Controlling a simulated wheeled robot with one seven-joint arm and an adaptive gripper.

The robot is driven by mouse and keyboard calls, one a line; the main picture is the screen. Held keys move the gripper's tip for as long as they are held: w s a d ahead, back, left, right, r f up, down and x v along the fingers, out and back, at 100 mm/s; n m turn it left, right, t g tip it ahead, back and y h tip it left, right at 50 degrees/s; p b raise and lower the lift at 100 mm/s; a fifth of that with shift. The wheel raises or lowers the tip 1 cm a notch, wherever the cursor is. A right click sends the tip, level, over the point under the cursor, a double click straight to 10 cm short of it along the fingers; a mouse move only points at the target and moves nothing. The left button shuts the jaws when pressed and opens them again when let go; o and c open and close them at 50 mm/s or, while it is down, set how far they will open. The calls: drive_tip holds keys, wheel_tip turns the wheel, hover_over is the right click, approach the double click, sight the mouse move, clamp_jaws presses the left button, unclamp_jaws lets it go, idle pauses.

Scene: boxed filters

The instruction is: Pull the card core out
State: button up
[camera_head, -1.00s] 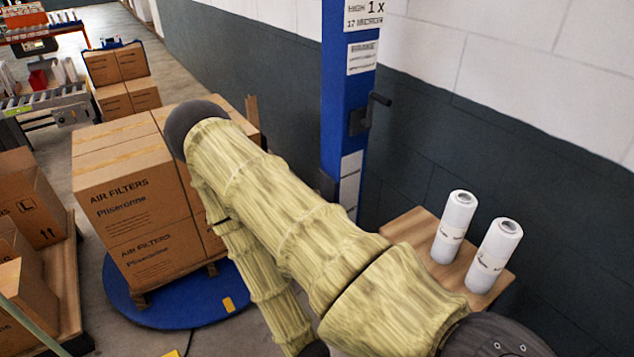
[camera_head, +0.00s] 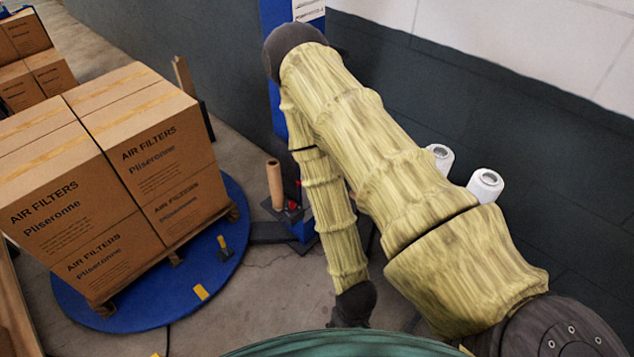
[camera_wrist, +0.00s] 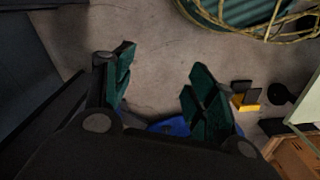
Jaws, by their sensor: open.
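The card core (camera_head: 274,184) is a plain brown tube. It stands upright on a dark holder (camera_head: 287,212) with red parts, low beside the blue mast (camera_head: 274,105) in the head view. My gripper (camera_wrist: 160,78) shows in the wrist view, with dark green finger pads spread apart and nothing between them but grey floor. The core is not seen in the wrist view. The fingers are not clearly seen in the head view, so I cannot tell their exact distance from the core.
Stacked air filter boxes (camera_head: 120,165) stand on a pallet on the blue turntable (camera_head: 225,262), left of the core. Two white film rolls (camera_head: 486,182) stand partly hidden behind my arm. Grey wall lies behind. Yellow-black pieces (camera_wrist: 245,98) lie right of my fingers.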

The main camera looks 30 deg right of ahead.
drive_tip(key=shift+o, duration=0.2)
drive_tip(key=w+f+t+b, duration=0.3)
drive_tip(key=w+f+b, duration=0.3)
drive_tip(key=w, duration=0.6)
drive_tip(key=shift+w+d+f+b, duration=0.3)
drive_tip(key=shift+w+d+b, duration=0.1)
drive_tip(key=shift+b, duration=0.1)
drive_tip(key=t+b, duration=1.5)
drive_tip(key=b, duration=1)
approach(277, 176)
drive_tip(key=w, duration=0.2)
drive_tip(key=shift+n, duration=0.3)
drive_tip(key=w+b, duration=0.1)
drive_tip(key=w, duration=0.8)
drive_tip(key=shift+w+a+r, duration=0.1)
drive_tip(key=shift+w+r, duration=0.05)
drive_tip(key=shift+w, duration=0.35)
drive_tip(key=c, duration=1.1)
